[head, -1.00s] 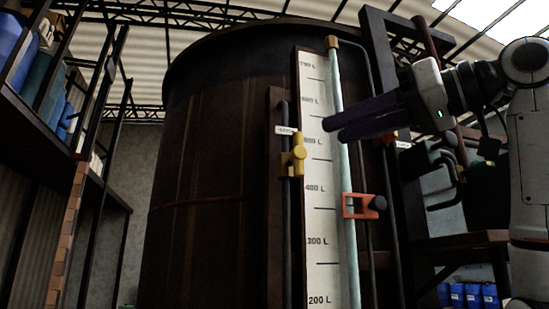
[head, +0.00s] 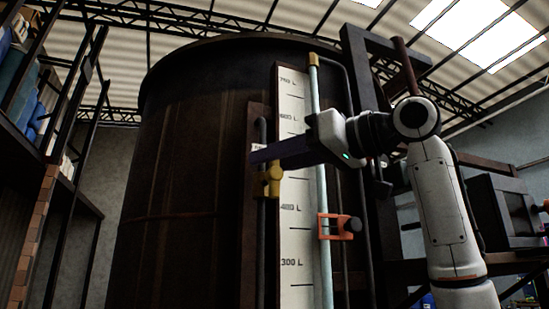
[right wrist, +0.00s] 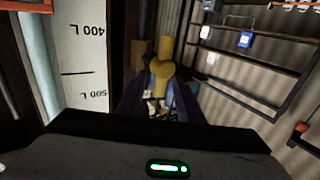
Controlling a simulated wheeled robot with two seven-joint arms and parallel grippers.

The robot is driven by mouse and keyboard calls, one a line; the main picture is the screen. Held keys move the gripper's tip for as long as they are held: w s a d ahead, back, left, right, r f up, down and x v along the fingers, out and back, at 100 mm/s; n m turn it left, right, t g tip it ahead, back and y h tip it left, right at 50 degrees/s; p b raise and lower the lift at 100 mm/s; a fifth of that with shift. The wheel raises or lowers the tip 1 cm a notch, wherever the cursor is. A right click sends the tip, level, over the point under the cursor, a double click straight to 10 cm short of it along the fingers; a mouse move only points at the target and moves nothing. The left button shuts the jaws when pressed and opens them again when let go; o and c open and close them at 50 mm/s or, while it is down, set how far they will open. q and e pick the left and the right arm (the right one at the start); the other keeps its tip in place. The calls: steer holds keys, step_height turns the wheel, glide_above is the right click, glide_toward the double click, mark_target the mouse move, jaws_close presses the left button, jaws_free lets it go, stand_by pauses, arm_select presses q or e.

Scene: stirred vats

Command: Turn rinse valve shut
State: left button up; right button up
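A yellow valve (head: 273,178) sits on a dark vertical pipe on the front of the big dark vat (head: 185,170), left of the level scale. The small label above it is mostly covered and unreadable. My right gripper (head: 262,155) reaches in from the right across the scale, its purple fingers at the upper part of the valve in the head view. In the right wrist view the yellow valve (right wrist: 161,68) shows between the two spread dark fingers; I cannot tell whether they touch it. My left gripper is not in view.
The white litre scale (head: 293,215) and a pale sight tube (head: 325,270) with an orange clamp (head: 336,227) stand right of the valve. A dark post (head: 355,75) rises right of the tube. Shelving (head: 65,180) stands at the left.

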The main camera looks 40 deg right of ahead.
jaws_close()
steer(key=shift+f, duration=0.15)
steer(key=shift+d+f+m+t+b, duration=0.1)
steer(key=shift+m+t+b, duration=0.2)
steer(key=shift+m+b, duration=0.35)
steer(key=shift+s+d+f+m+t+h+b, duration=0.1)
steer(key=shift+d+f+m+t+h+b, duration=0.3)
steer(key=shift+m+t+h+b, duration=2.35)
steer(key=shift+s+d+f+m+g+h+b, duration=0.1)
steer(key=shift+d+f+m+g+h+b, duration=0.85)
steer(key=shift+m, duration=4.05)
steer(key=shift+s+a+r+m+t+h+b, duration=0.15)
steer(key=shift+m+t+h+b, duration=1.35)
steer(key=shift+m+h+b, duration=1.7)
steer(key=shift+w+m+y+p, duration=0.1)
steer(key=shift+m+y+p, duration=0.45)
steer(key=shift+m+y, duration=0.3)
jaws_free()
